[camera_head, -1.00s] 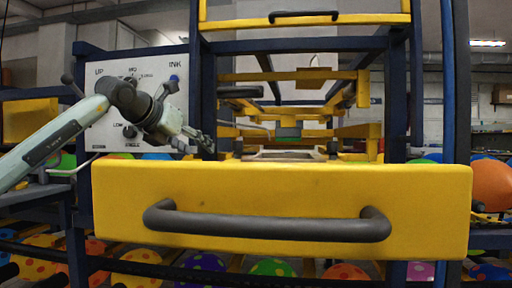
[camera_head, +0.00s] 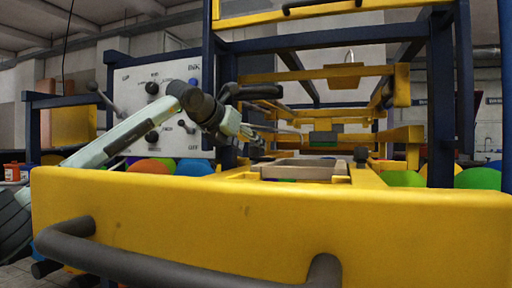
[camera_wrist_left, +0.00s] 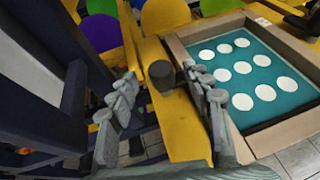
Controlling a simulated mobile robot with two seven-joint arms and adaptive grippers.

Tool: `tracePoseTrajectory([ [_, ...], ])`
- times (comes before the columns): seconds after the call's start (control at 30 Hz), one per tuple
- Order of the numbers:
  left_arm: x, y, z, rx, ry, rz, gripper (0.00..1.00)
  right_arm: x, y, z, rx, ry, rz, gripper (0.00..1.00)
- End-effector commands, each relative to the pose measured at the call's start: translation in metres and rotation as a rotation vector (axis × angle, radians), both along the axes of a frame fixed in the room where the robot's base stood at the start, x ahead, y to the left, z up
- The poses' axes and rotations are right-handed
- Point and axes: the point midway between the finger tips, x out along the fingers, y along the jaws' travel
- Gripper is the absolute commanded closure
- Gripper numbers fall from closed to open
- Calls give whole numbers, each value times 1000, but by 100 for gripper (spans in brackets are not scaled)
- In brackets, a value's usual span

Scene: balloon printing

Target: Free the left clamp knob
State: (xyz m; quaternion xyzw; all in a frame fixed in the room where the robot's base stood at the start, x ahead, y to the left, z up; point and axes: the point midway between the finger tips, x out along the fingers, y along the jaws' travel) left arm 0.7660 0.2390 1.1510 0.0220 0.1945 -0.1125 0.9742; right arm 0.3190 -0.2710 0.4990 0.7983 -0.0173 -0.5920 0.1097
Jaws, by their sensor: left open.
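The left clamp knob (camera_wrist_left: 163,76) is a dark round knob on a yellow rail in the left wrist view. My left gripper (camera_wrist_left: 160,88) is open, with one finger on each side of the knob; I cannot tell whether either finger touches it. In the head view my left gripper (camera_head: 252,136) reaches in over the left side of the yellow drawer (camera_head: 250,215), and a small dark knob (camera_head: 256,152) shows just below its tip. My right gripper is not in view.
A wooden frame (camera_wrist_left: 258,146) with a teal screen (camera_wrist_left: 284,112) and white dots lies right of the knob. Another dark knob (camera_head: 360,156) stands at its right. A control panel (camera_head: 140,84) is behind my left arm. Blue posts (camera_head: 440,95) flank the drawer.

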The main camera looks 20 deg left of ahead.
Motion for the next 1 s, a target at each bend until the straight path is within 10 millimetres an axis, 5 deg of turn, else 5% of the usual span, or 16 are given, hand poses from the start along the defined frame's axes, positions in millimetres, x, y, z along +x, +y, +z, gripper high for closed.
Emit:
tracePoseTrajectory([
  [0.23,27,-7,-11,0,0,0,50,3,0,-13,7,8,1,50],
  [0.57,32,-7,-13,0,-1,0,50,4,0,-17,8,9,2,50],
  [1.0,31,-7,-13,0,-1,0,100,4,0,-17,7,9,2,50],
])
